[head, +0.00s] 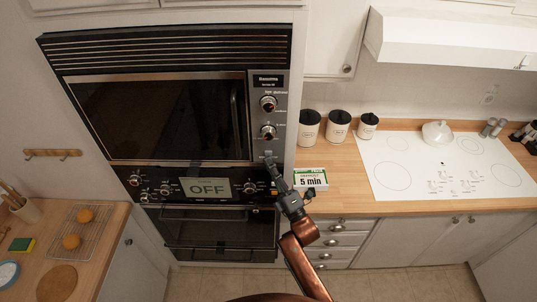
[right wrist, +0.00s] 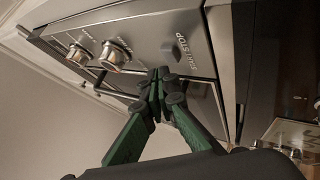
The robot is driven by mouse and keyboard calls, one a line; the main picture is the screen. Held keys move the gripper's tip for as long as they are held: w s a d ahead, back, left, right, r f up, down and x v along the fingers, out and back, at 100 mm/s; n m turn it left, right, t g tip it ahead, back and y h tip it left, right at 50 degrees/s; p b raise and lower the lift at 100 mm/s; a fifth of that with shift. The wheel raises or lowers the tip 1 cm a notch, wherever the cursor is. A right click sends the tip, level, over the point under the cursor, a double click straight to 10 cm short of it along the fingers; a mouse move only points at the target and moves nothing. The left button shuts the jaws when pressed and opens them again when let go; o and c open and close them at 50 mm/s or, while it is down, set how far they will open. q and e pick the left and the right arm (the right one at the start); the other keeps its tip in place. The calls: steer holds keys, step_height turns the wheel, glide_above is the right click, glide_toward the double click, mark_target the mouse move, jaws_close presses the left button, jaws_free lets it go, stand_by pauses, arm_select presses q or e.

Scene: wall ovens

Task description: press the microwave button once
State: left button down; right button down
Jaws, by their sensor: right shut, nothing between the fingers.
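The microwave (head: 165,118) is built into the wall, with a dark glass door and a control panel (head: 283,140) on its right side. The panel has two round knobs and, below them, a small button (head: 268,154). In the right wrist view the button (right wrist: 169,50) is a small grey piece beside START/STOP lettering. My right gripper (head: 272,164) is shut and empty, with its fingertips just below the button. In the right wrist view its green fingers (right wrist: 163,74) meet close to the button; I cannot tell whether they touch it. My left gripper is not in view.
An oven with an OFF display (head: 207,188) sits below the microwave. A "5 min" card (head: 311,178) stands on the wooden counter close to my right gripper. Several canisters (head: 338,126) and a white cooktop (head: 410,180) are further right.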

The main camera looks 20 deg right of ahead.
steer(key=shift+w, duration=0.2)
steer(key=shift+w+d, duration=0.1)
steer(key=shift+w, duration=0.15)
